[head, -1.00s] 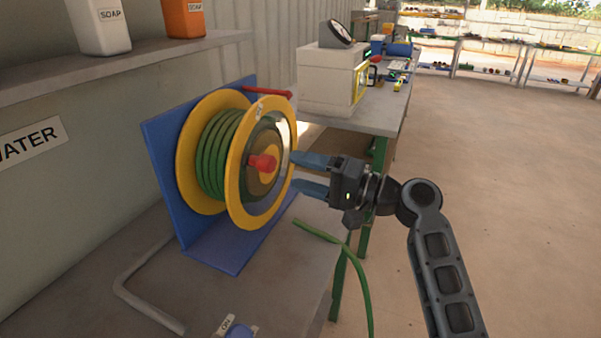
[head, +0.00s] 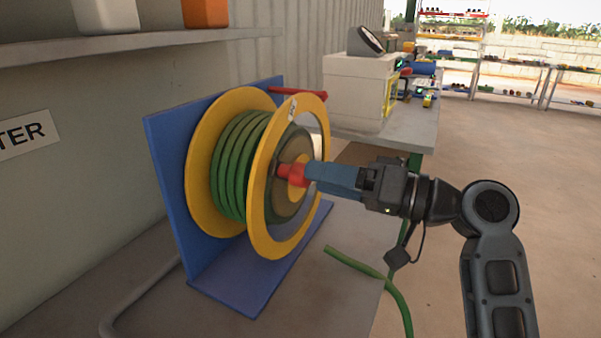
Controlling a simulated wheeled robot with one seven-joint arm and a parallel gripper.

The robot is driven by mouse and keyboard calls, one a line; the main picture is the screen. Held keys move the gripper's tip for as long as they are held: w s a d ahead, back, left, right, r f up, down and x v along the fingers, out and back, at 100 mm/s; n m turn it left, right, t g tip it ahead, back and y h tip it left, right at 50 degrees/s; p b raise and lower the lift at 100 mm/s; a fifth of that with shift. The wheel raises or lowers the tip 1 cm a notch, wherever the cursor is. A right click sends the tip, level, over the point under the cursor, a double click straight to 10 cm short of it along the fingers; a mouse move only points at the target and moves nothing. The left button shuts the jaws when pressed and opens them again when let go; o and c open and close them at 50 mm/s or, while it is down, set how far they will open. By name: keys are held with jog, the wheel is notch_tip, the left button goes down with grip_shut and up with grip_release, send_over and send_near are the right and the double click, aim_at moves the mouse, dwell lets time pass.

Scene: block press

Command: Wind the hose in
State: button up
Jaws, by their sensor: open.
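A hose reel with yellow flanges (head: 262,176) stands on a blue bracket (head: 236,292) on the grey bench. Several turns of green hose (head: 236,165) are wound on its drum. A loose length of green hose (head: 366,265) hangs over the bench's front edge. A red knob (head: 288,172) sticks out from the reel's near face. My gripper (head: 310,174) is open, with its blue fingers at the red knob and overlapping it in view. I cannot tell whether they touch it. The far finger is mostly hidden.
A red bar (head: 298,93) sticks out at the bracket's top right. A bent grey pipe (head: 140,290) lies on the bench at left. A second table (head: 415,125) with a pale box (head: 355,92) stands behind. The floor at right is clear.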

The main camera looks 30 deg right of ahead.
aim_at(283, 174)
jog(key=shift+x, duration=2.25)
grip_shut()
